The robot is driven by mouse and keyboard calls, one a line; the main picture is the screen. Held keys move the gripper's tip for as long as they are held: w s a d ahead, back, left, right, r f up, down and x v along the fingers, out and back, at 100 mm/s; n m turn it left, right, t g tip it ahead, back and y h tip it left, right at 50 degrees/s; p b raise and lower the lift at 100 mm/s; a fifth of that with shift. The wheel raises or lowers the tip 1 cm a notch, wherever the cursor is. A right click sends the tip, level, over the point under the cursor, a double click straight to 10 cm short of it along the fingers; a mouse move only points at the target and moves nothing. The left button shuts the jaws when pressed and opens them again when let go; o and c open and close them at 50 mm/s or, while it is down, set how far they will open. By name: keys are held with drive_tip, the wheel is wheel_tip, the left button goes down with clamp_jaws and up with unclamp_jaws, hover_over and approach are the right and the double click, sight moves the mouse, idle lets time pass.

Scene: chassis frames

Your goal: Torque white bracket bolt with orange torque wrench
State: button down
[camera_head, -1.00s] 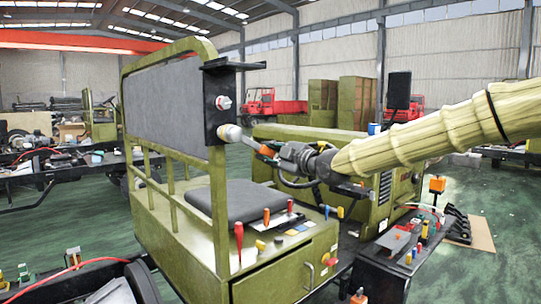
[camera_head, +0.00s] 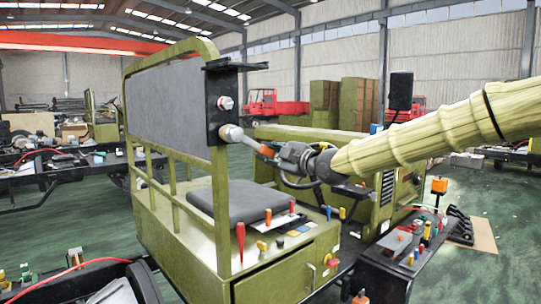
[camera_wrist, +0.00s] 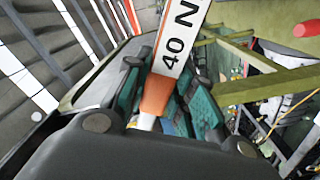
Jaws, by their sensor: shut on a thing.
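The black bracket (camera_head: 213,121) is on the side of the grey seat back. A white upper bolt (camera_head: 225,103) sticks out of it. The torque wrench (camera_head: 251,144) has a pale round head at the lower part of the bracket, where it seems to meet the lower bolt; its head hides that spot. My gripper (camera_head: 278,152) is shut on the wrench near its orange part. In the wrist view, the wrench's white body (camera_wrist: 180,38) carries a "40 N" mark, and its orange section (camera_wrist: 157,95) lies between the green-padded fingers.
The olive seat frame (camera_head: 218,205) stands close to the wrench. A grey seat cushion (camera_head: 240,201) and a panel of coloured levers (camera_head: 285,237) lie below. A dark control box (camera_head: 385,265) with coloured knobs is at lower right. Open green floor lies beyond.

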drive_tip(key=shift+w+a+r, duration=0.1)
drive_tip(key=shift+w+a, duration=0.25)
drive_tip(key=shift+w, duration=0.1)
idle(1.0)
drive_tip(key=shift+b, duration=0.3)
